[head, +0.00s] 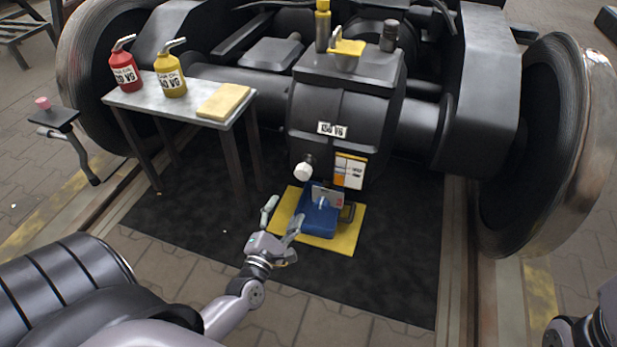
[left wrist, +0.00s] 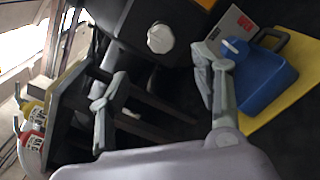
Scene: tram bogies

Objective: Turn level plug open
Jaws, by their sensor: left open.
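The level plug looks to be the white knob (head: 303,171) low on the front of the black gearbox (head: 340,105); it also shows in the left wrist view (left wrist: 160,38), beyond the fingertips and between them. My left gripper (head: 280,217) is open and empty, below and left of the plug and apart from it. Its two fingers also show in the left wrist view (left wrist: 158,82). My right gripper is not in view; only part of my right arm shows at the lower right edge.
A blue container (head: 318,219) stands on a yellow mat (head: 345,240) right beside my left gripper. A table (head: 150,98) at left holds a red bottle (head: 124,68), a yellow bottle (head: 170,72) and a yellow cloth (head: 223,101). Large wheels flank the gearbox.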

